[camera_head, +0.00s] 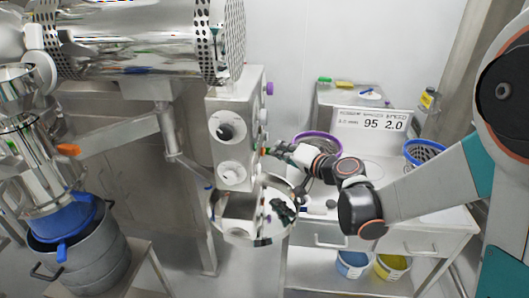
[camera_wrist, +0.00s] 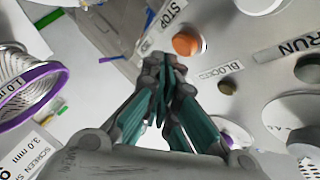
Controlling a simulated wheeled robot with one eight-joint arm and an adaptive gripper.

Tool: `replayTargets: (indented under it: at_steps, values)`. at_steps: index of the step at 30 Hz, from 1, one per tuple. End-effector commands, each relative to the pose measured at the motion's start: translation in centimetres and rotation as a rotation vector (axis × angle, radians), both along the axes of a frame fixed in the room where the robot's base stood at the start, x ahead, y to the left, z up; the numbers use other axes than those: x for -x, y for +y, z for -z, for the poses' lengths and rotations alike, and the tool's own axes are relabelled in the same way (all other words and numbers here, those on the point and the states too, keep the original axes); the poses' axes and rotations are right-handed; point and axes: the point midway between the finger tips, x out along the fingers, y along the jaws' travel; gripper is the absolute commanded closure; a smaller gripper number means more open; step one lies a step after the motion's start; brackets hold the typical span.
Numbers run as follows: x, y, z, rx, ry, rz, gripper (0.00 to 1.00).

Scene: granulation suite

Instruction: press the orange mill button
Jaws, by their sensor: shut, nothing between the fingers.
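I cannot tell whether the fingertips touch the panel. In the head view my gripper (camera_head: 272,150) is at the right side of the steel control box (camera_head: 235,95). A small orange spot there, beside the fingertips, may be the same button.
A RUN label (camera_wrist: 298,45) and dark round parts lie right of the button. A purple-rimmed basket (camera_head: 318,138) and a sign (camera_head: 370,122) stand on the bench behind my arm. A steel drum machine (camera_head: 140,40) is at upper left.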

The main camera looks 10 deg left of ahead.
Motion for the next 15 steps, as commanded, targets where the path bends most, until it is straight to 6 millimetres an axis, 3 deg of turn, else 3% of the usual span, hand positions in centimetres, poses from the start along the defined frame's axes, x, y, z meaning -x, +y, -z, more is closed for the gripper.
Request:
replayTargets:
  at_steps: [15]
  values:
    - [0.1,-4.3,0.0,0.000,0.000,0.002,1.00]
